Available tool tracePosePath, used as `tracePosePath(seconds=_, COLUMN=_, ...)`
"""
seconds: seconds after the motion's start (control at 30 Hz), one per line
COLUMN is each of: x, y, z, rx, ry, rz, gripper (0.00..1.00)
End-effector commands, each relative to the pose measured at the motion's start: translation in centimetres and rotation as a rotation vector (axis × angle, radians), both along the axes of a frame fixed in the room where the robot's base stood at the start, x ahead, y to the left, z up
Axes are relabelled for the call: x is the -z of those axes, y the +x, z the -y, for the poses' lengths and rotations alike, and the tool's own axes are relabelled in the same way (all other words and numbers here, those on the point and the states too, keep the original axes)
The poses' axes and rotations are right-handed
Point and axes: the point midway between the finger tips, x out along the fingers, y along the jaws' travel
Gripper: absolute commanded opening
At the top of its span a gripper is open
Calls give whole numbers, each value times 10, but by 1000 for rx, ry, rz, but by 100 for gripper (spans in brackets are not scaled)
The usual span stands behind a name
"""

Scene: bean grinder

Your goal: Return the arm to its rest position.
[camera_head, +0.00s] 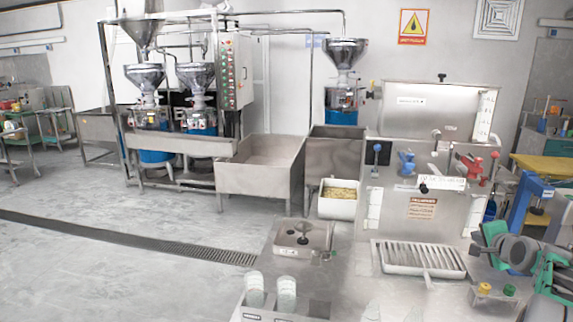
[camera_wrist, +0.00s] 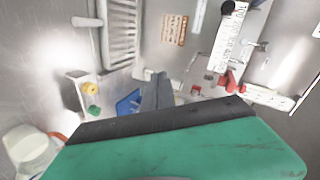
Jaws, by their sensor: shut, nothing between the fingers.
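In the wrist view my gripper (camera_wrist: 157,84) shows as two grey fingers close together, with nothing held between them. The green gripper body with its black edge fills the lower part of that view. In the head view my green and dark grey arm parts are at the right edge, above the bench corner with a yellow button (camera_head: 485,288) and a green button (camera_head: 509,290). The fingertips are hard to make out there. The wrist view shows the same yellow button (camera_wrist: 90,89) and green button (camera_wrist: 94,111) left of the fingers.
A steel grinder machine (camera_head: 421,223) with red and blue levers stands left of my arm. A slotted tray (camera_head: 420,270) lies in front of it. Two pale cups (camera_head: 286,294) stand at the bench front. A bean-filled bin (camera_head: 337,209) is behind. Open floor lies left.

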Motion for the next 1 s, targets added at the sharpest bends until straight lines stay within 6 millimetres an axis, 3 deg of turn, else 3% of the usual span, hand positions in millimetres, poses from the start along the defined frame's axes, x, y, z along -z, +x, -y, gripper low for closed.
tracePosePath(seconds=0.13, x=99, y=-51, z=-15, rx=-125, ry=-113, rz=-346, gripper=0)
tracePosePath(seconds=0.2, x=143, y=-91, z=-33, rx=-223, ry=-148, rz=-528, gripper=0)
tracePosePath(seconds=0.27, x=171, y=-130, z=-53, rx=-321, ry=-167, rz=-674, gripper=0)
tracePosePath(seconds=0.3, x=185, y=-156, z=-72, rx=-395, ry=-173, rz=-763, gripper=0)
tracePosePath(seconds=0.4, x=202, y=-212, z=-131, rx=-593, ry=-180, rz=-944, gripper=0)
tracePosePath(seconds=0.5, x=202, y=-257, z=-195, rx=-752, ry=-180, rz=-1069, gripper=0)
tracePosePath(seconds=0.63, x=188, y=-295, z=-276, rx=-873, ry=-242, rz=-1151, gripper=0)
tracePosePath(seconds=0.7, x=177, y=-297, z=-310, rx=-931, ry=-348, rz=-1130, gripper=0)
tracePosePath(seconds=0.8, x=151, y=-284, z=-354, rx=-1030, ry=-518, rz=-1039, gripper=0)
tracePosePath(seconds=0.9, x=119, y=-265, z=-391, rx=-1104, ry=-666, rz=-927, gripper=0)
tracePosePath(seconds=1.0, x=109, y=-261, z=-419, rx=-1173, ry=-736, rz=-873, gripper=0)
